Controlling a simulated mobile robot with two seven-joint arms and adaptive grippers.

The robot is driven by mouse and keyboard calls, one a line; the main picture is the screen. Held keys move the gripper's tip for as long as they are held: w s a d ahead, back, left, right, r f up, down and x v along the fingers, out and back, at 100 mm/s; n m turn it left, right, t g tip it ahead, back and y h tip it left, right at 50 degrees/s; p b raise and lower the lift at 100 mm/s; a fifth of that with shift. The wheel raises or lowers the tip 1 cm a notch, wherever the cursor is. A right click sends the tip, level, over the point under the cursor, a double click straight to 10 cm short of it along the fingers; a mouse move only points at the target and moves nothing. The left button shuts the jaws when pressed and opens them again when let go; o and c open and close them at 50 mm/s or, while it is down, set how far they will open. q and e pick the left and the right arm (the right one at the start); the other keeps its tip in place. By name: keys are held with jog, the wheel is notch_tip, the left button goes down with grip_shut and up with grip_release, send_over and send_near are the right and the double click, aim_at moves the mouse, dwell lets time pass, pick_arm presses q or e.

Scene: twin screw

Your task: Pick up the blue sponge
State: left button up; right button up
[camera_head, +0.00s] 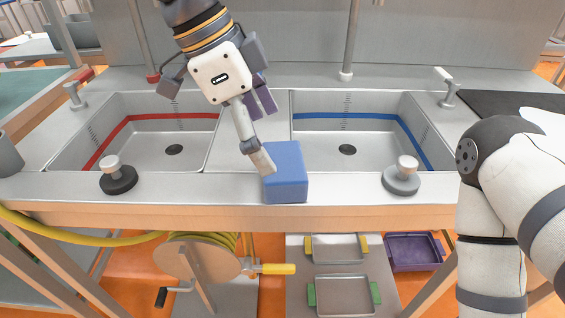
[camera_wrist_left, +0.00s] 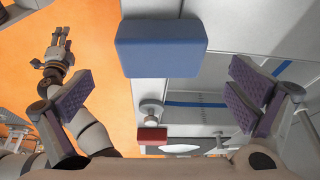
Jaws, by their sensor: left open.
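The blue sponge (camera_head: 285,178) is a block at the front edge of the counter, between the two sinks. It also fills the upper middle of the left wrist view (camera_wrist_left: 162,45). My left gripper (camera_head: 268,135) reaches down from the top, its fingers spread wide and empty. In the head view one finger overlaps the sponge's left edge; I cannot tell if it touches. In the left wrist view the sponge lies ahead of the open left gripper (camera_wrist_left: 162,85), between the finger directions. My right gripper (camera_wrist_left: 60,45) is small at the upper left of the wrist view.
The left sink (camera_head: 170,150) has a red stripe, the right sink (camera_head: 350,150) a blue one. Round knobs (camera_head: 118,176) (camera_head: 402,174) stand on the front ledge. A red block (camera_wrist_left: 152,135) shows in the wrist view. Trays (camera_head: 345,295) and a hose reel (camera_head: 205,262) are below.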

aim_at(281, 159)
pick_arm(q)
jog(key=x, duration=0.6)
jog(key=shift+w+d+f, duration=0.1)
jog(key=shift+d+f, duration=0.1)
jog(key=shift+d, duration=0.05)
jog(key=c, duration=0.9)
pick_arm(e)
jog(key=shift+a, duration=0.1)
pick_arm(q)
jog(key=shift+o, duration=0.2)
jog(key=shift+r, duration=0.15)
notch_tip(281, 159, up, 2)
jog(key=shift+r, duration=0.25)
jog(key=s+d+r, duration=0.1)
jog(key=r, duration=0.1)
jog(key=s+r, duration=0.2)
jog(key=s+d+r+p, duration=0.1)
jog(key=r, duration=0.2)
jog(key=shift+s+d+r, duration=0.15)
jog(key=shift+s+d, duration=0.2)
jog(key=shift+d, duration=0.05)
jog(key=s+d+r, duration=0.3)
jog(key=s+d, duration=0.1)
jog(key=s, duration=0.3)
jog(key=shift+s+d, duration=0.15)
jog(key=shift+d, duration=0.1)
pick_arm(e)
jog(key=shift+w+r+t, duration=0.3)
jog(key=shift+w+r, duration=0.35)
jog(key=shift+w, duration=0.15)
